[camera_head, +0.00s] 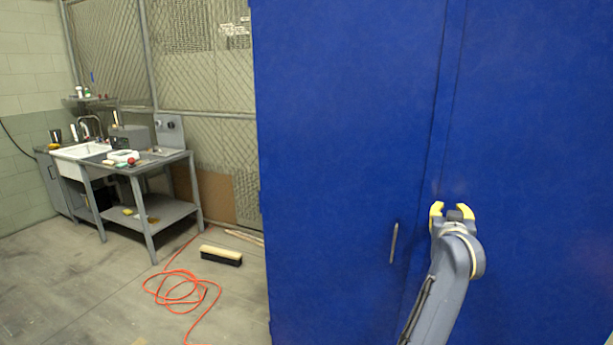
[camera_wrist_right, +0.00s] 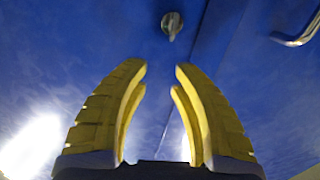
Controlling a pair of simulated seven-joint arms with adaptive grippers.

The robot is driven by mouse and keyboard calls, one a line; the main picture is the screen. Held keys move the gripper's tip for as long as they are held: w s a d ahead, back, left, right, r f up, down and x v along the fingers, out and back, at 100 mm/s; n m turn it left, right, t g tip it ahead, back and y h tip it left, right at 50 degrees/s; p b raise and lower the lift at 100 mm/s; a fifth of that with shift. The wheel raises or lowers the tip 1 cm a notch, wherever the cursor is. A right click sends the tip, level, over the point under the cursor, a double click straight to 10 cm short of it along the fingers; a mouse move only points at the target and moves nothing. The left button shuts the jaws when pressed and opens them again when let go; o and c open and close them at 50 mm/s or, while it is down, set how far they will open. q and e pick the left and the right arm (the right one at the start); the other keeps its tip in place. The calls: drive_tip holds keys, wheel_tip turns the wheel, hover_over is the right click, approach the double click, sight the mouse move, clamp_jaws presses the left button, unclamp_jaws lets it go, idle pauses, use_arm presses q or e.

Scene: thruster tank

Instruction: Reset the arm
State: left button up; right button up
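My right arm rises from the bottom of the head view, and its gripper (camera_head: 452,208) is in front of the blue cabinet (camera_head: 350,120). The two yellow fingers stand apart with nothing between them. The right wrist view shows the same open gripper (camera_wrist_right: 162,68) with a blue surface behind it. My left gripper is in neither view.
The cabinet doors look shut; a metal handle (camera_head: 394,242) is left of my right gripper. A grey knob (camera_wrist_right: 172,24) shows beyond the fingertips. A workbench (camera_head: 178,157), a brush (camera_head: 221,256) and an orange hose (camera_head: 180,290) are at left.

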drive_tip(key=s+a+f+n+g+y, duration=0.1)
drive_tip(key=s+a+f+n+g, duration=0.15)
drive_tip(key=s+f, duration=0.75)
drive_tip(key=s+a+f+n+g+y, duration=0.1)
drive_tip(key=s+a+f+n, duration=0.4)
drive_tip(key=f, duration=1)
drive_tip(key=s+a+f+n+g+y, duration=0.1)
drive_tip(key=s+a+f+n+g, duration=0.1)
drive_tip(key=s+f, duration=0.5)
drive_tip(key=s+a+f+n+g, duration=0.1)
drive_tip(key=s+f, duration=0.1)
drive_tip(key=s, duration=0.9)
drive_tip(key=s+a+f+n+g+y, duration=0.1)
drive_tip(key=s+a+f+n+g, duration=0.1)
drive_tip(key=s+f, duration=0.5)
drive_tip(key=s+a+f+m+g+y, duration=0.1)
drive_tip(key=s+a+f, duration=0.15)
drive_tip(key=f, duration=1.15)
drive_tip(key=s+a+f+g+y, duration=0.2)
drive_tip(key=a+f, duration=0.1)
drive_tip(key=f, duration=1.2)
drive_tip(key=s+f+m+g+y, duration=0.1)
drive_tip(key=s+f+m+g, duration=0.1)
drive_tip(key=s+f, duration=1.8)
drive_tip(key=shift+s+m, duration=0.45)
drive_tip(key=shift+s, duration=0.5)
drive_tip(key=shift+a+f+g, duration=0.1)
drive_tip(key=shift+g, duration=0.15)
